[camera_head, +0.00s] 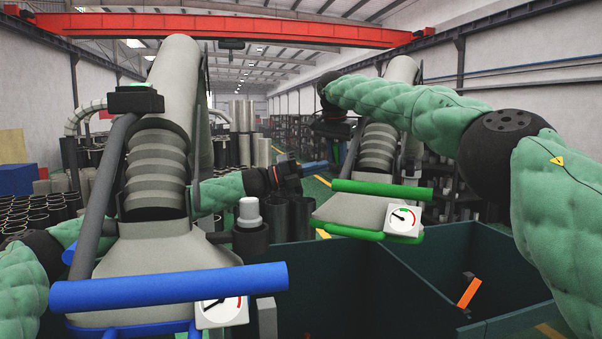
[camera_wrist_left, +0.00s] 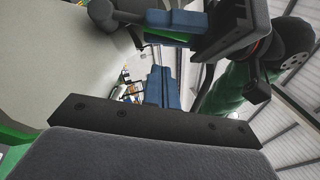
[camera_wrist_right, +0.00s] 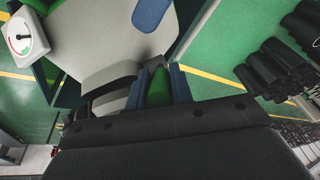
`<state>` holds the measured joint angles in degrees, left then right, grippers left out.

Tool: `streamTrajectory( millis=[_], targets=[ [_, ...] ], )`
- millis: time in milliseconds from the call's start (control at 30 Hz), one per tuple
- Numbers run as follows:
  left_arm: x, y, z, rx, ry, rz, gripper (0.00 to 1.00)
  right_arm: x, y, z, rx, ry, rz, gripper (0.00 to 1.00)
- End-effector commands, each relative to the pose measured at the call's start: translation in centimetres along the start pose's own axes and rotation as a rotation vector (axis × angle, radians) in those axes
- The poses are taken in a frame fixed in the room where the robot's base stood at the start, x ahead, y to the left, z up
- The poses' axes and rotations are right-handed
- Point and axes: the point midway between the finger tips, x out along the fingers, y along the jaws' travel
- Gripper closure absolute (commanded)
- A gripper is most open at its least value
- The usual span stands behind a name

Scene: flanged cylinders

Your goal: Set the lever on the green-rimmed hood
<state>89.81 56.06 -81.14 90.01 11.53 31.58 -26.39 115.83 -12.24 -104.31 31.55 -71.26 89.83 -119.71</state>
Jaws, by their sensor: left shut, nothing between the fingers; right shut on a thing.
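The green-rimmed hood (camera_head: 350,207) hangs at the middle of the head view, with green bars along its lower edge. Its white dial gauge (camera_head: 403,219) has a needle pointing left of a green mark; red lies on the right. My right gripper (camera_wrist_right: 160,86) is shut on the green grip of the lever (camera_wrist_right: 158,92), beside the hood's duct. In the head view the grip is hidden behind my right arm and gripper. My left gripper (camera_head: 314,167) is shut and empty, left of the green-rimmed hood; its blue fingers (camera_wrist_left: 158,86) show in the left wrist view.
A blue-rimmed hood (camera_head: 165,250) with its own lever (camera_head: 102,165) and gauge (camera_head: 221,308) fills the left front. Dark green bins (camera_head: 430,262) stand below. Dark cylinders (camera_wrist_right: 272,68) stand to the right in the right wrist view.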

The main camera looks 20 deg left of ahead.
Motion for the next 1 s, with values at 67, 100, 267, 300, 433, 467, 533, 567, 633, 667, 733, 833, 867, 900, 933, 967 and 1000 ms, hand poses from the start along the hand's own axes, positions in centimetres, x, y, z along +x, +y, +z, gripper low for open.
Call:
streamTrajectory(
  millis=[67,100,267,300,433,467,533,567,633,667,733,833,867,900,933,967,1000],
  targets=[
    [0.8,-0.1,0.9,0.001,-0.002,0.0,1.0,0.0,0.0,0.0,0.0,-0.001,0.001,1.0],
    [1.1,-0.1,1.3,0.002,-0.001,0.0,1.0,0.0,0.0,0.0,0.0,-0.001,0.001,1.0],
    [2.1,0.0,2.3,0.001,-0.001,0.0,1.0,0.0,0.0,0.0,0.0,-0.001,0.001,1.0],
    [2.2,0.0,2.5,0.001,-0.001,0.0,1.0,0.0,0.0,0.0,0.0,-0.001,0.001,1.0],
    [2.5,0.0,2.8,0.002,-0.002,0.001,1.0,0.0,0.0,0.0,0.0,-0.001,0.001,1.0],
    [2.5,0.0,2.9,0.002,-0.002,0.001,1.0,0.0,0.0,0.0,0.0,-0.001,0.001,1.0],
    [2.5,0.0,2.9,0.001,-0.002,0.0,1.0,0.0,0.0,0.0,0.0,-0.001,0.001,1.0],
    [2.5,0.0,2.9,0.001,-0.002,0.0,1.0,0.0,0.0,0.0,0.0,-0.001,0.001,1.0],
    [2.5,0.0,2.9,0.001,-0.002,0.0,1.0,0.0,0.0,0.0,0.0,-0.001,0.001,1.0],
    [2.5,0.0,2.9,0.001,-0.002,0.0,1.0,0.0,0.0,0.0,0.0,-0.001,0.001,1.0],
    [2.5,0.0,2.9,0.001,-0.002,0.0,1.0,0.0,0.0,0.0,0.0,0.0,0.001,1.0],
    [2.6,0.0,2.9,0.001,-0.002,0.0,1.0,0.0,0.0,0.0,0.0,-0.001,0.001,1.0],
    [2.7,0.0,3.0,0.001,-0.002,0.0,1.0,0.0,0.0,0.0,0.0,-0.001,0.001,1.0],
    [2.8,0.0,3.1,0.0,-0.002,-0.001,1.0,0.0,0.0,0.0,0.0,-0.001,0.001,1.0],
    [2.9,0.0,3.2,0.0,-0.002,-0.001,1.0,0.0,0.0,0.0,0.0,-0.001,0.001,1.0],
    [3.0,0.0,3.3,0.0,-0.002,0.0,1.0,0.0,0.0,0.0,0.0,-0.001,0.001,1.0],
    [3.2,-0.1,3.5,0.0,-0.002,-0.001,1.0,0.0,0.0,0.1,-0.001,0.0,0.001,1.0]
  ],
)
